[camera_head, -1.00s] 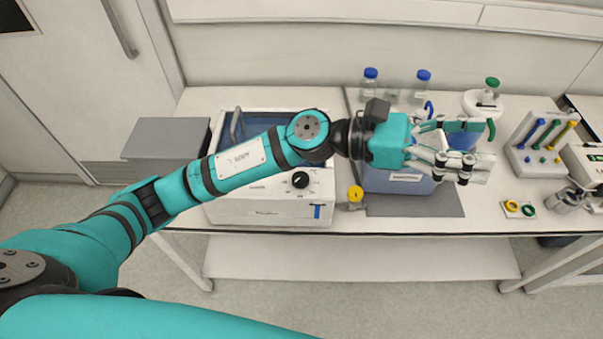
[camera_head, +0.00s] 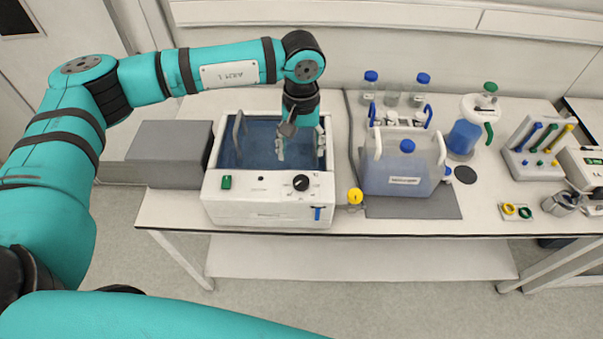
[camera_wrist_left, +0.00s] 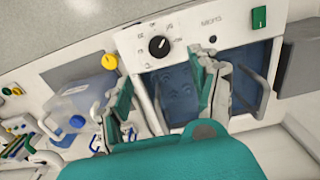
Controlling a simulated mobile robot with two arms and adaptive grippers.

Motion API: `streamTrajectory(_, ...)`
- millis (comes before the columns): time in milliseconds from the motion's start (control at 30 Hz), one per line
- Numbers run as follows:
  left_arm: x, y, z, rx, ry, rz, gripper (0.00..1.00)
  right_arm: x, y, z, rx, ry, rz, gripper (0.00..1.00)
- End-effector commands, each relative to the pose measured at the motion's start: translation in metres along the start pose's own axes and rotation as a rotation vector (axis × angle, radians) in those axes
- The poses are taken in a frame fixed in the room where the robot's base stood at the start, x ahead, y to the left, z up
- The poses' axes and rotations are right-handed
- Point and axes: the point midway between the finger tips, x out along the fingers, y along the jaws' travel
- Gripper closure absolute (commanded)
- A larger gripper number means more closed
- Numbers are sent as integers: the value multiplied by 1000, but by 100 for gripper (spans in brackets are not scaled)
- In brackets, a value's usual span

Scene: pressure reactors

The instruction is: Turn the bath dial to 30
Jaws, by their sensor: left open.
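The bath dial (camera_head: 301,183) is a round black knob with a white mark, on the white front panel of the water bath (camera_head: 265,213). It also shows in the left wrist view (camera_wrist_left: 159,46), with printed scale marks around it too small to read. My left gripper (camera_head: 300,158) points down over the blue bath basin, behind the dial and apart from it. In the left wrist view its two spread fingers (camera_wrist_left: 160,85) are open with nothing between them, and the dial lies beyond the tips. My right gripper is not in view.
A green switch (camera_head: 226,182) and a blue tap (camera_head: 317,213) are on the bath front. A grey box (camera_head: 168,155) stands left. The floor in front is clear.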

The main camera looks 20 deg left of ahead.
Motion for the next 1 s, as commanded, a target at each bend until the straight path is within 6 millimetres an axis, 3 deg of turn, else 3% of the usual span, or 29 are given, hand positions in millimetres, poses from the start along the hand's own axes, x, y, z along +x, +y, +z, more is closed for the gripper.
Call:
streamTrajectory(300, 68, 1, 2, 0, -5, 0, 37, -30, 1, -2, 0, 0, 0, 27)
streamTrajectory(500, 101, 1, 2, -1, -4, 1, 37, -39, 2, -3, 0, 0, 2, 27)
streamTrajectory(700, 117, 2, 1, 0, -2, 3, 37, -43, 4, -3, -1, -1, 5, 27)
streamTrajectory(1000, 119, 1, 1, 0, -1, 3, 38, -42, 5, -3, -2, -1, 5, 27)
